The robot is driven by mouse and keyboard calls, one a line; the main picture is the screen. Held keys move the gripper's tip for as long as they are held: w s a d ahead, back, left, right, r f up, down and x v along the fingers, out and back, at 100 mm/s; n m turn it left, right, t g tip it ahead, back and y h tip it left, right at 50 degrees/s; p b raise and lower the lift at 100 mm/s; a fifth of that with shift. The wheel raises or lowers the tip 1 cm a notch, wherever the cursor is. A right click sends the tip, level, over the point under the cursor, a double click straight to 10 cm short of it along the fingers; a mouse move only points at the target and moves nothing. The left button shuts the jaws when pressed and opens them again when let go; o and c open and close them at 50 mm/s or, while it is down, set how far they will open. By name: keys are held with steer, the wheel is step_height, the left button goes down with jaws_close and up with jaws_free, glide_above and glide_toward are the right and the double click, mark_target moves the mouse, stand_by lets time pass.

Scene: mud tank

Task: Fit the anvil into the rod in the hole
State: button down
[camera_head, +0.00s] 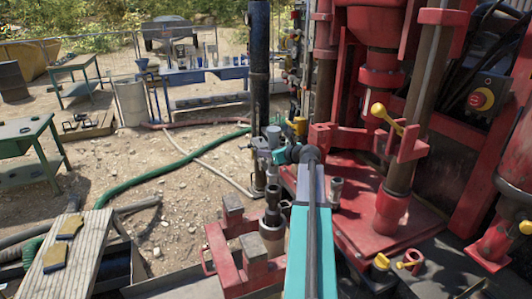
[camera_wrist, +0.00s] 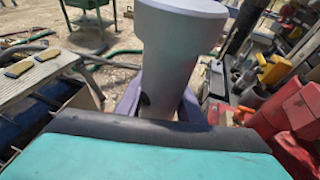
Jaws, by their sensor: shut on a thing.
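The anvil (camera_wrist: 172,62), a light grey cylinder with a wider head on top, stands upright in the wrist view. My gripper (camera_wrist: 160,108) is shut on its narrower shaft, with purple-grey fingers on either side. The anvil's lower end is hidden behind the gripper body. In the head view my arm hides most of the gripper, and I cannot clearly make out the anvil. A short grey stepped cylinder (camera_head: 272,222) stands between red clamp parts left of my arm. It may be the rod in the hole, but I cannot tell. No contact between it and the anvil shows.
The red drill rig (camera_head: 385,120) stands close on the right, with a yellow-handled lever (camera_head: 388,118). Another small grey cylinder (camera_head: 336,189) stands right of my arm. Red clamp blocks (camera_head: 235,250) lie to the left. A wooden plank (camera_head: 70,250) is at lower left. Open gravel lies beyond.

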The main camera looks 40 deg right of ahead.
steer(key=shift+f+b, duration=2)
steer(key=shift+f, duration=1.05)
steer(key=c, duration=1.1)
jaws_free()
steer(key=shift+f, duration=0.15)
steer(key=shift+s, duration=0.1)
steer(key=b+v, duration=0.3)
steer(key=v, duration=1)
steer(key=shift+s+r, duration=0.25)
steer(key=shift+s, duration=0.05)
